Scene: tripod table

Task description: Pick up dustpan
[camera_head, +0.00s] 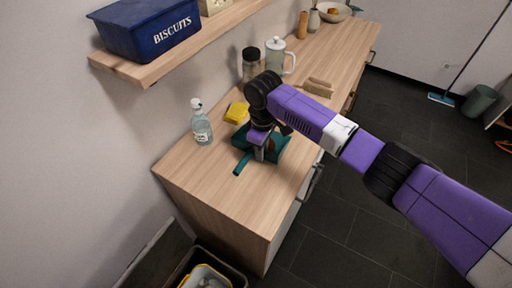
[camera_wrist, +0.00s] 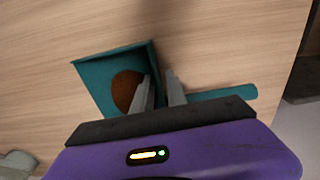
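The teal dustpan (camera_head: 272,146) lies on the wooden counter, partly hidden by my arm and gripper in the head view. Its handle (camera_head: 241,165) points toward the counter's near end. In the wrist view the pan (camera_wrist: 97,75) is at the left and its handle (camera_wrist: 228,96) reaches to the right. A round brown thing (camera_wrist: 125,88) sits in the pan. My gripper (camera_head: 259,151) is low over the dustpan, pointing down. In the wrist view its fingers (camera_wrist: 161,78) are a little apart, near the pan's handle-side wall; contact cannot be told.
A yellow sponge (camera_head: 237,112) and a clear spray bottle (camera_head: 201,124) stand near the wall. Behind my wrist are jars (camera_head: 276,58) and a brush-like brown thing (camera_head: 318,87). A shelf (camera_head: 140,72) with a blue biscuit box (camera_head: 150,28) overhangs. The counter's near end is clear.

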